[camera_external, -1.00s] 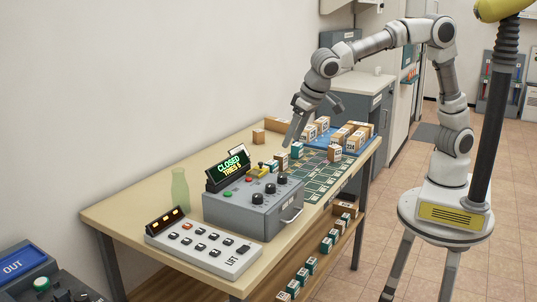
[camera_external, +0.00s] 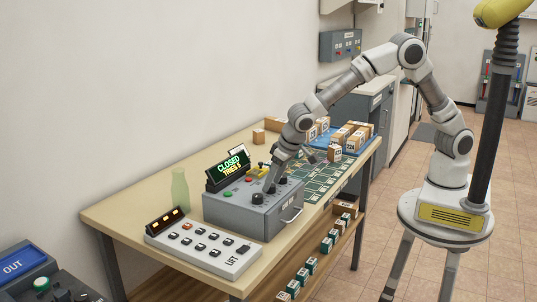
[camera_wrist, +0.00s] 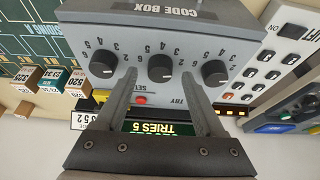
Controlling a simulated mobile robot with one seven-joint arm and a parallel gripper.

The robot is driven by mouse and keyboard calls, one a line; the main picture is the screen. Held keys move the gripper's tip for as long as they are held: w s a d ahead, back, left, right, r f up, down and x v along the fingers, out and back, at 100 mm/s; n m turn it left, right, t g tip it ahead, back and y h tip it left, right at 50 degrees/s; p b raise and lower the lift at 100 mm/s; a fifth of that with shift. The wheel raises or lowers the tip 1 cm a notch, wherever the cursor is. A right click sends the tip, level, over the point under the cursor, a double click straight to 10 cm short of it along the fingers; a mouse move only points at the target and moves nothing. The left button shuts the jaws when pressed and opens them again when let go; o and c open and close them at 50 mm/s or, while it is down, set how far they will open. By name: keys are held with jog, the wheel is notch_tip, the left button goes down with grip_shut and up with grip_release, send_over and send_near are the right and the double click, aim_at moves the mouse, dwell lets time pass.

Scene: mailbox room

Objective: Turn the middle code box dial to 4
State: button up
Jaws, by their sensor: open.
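The grey code box (camera_external: 245,212) stands on the table with a lit display (camera_external: 232,166) reading CLOSED. In the wrist view the box appears upside down, with three black dials in a row. The middle dial (camera_wrist: 161,68) has numbers around it; I cannot surely tell which one it points to. The outer dials (camera_wrist: 103,63) (camera_wrist: 214,73) lie either side. My gripper (camera_wrist: 159,75) is open, its fingers on either side of the middle dial, apart from it in that view. In the external view, my gripper (camera_external: 270,187) comes down over the dials and hides the middle one.
A red button (camera_wrist: 141,100) sits close by my fingers. Behind are a green gridded mat (camera_external: 325,179) and several small boxes.

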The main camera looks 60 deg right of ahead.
jog(key=shift+w+f, duration=0.2)
jog(key=shift+f, duration=0.25)
grip_shut()
